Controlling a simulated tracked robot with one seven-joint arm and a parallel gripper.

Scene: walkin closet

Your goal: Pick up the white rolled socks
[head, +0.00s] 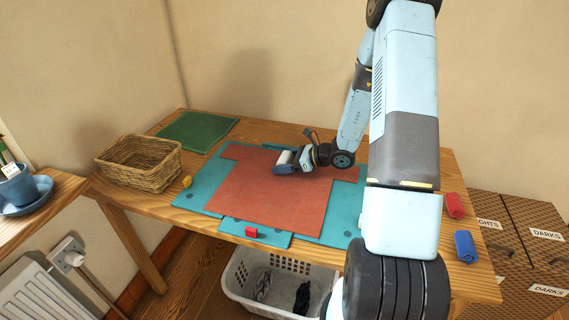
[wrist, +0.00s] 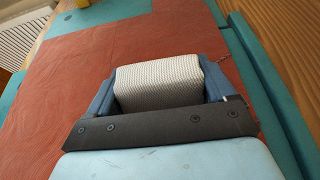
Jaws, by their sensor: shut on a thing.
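The white rolled socks (wrist: 160,80) are a pale, ribbed roll that fills the space between the two blue fingers of my gripper (wrist: 158,88) in the wrist view. My gripper is shut on them. In the head view my gripper (head: 285,164) is over the red shirt-shaped cloth, near its upper middle, with the white socks (head: 285,157) showing as a small pale patch. I cannot tell whether the socks touch the cloth below.
The red cloth (head: 280,203) lies on a teal folding board (head: 203,192) on the wooden table. A wicker basket (head: 138,162) and a yellow roll (head: 187,181) are left. A red block (head: 251,232) is at the front; red (head: 454,205) and blue (head: 465,246) rolls are right. A laundry basket (head: 275,284) stands below.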

